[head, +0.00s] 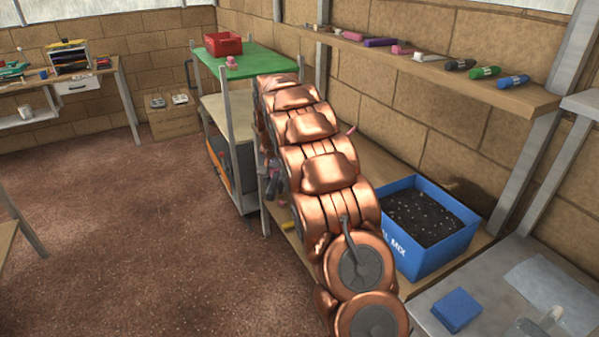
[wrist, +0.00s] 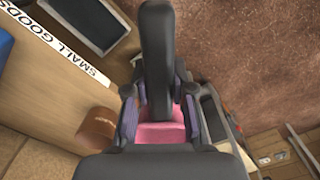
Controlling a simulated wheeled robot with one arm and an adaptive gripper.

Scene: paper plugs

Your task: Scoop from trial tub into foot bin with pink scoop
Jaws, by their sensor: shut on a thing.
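My gripper (wrist: 160,115) is shut on a pink thing (wrist: 160,133), which looks like the pink scoop; my fingers and wrist hide most of it. In the head view my copper arm hides most of the gripper, and a small grey part of it (head: 272,184) shows left of the arm. A blue bin (head: 437,258) of dark, speckled mix stands on the lower shelf, right of my arm; its label ends in "MIX". A red tub (head: 222,45) stands on the green-topped table at the back. I cannot tell which container is the trial tub or foot bin.
A small pink object (head: 231,63) lies on the green tabletop (head: 262,60). The upper shelf (head: 440,75) holds several scoops and bottles. A blue block (head: 457,309) lies on the grey table. The wrist view shows a "SMALL GOODS" label (wrist: 62,45) and a dark tray (wrist: 85,22). Floor is open at left.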

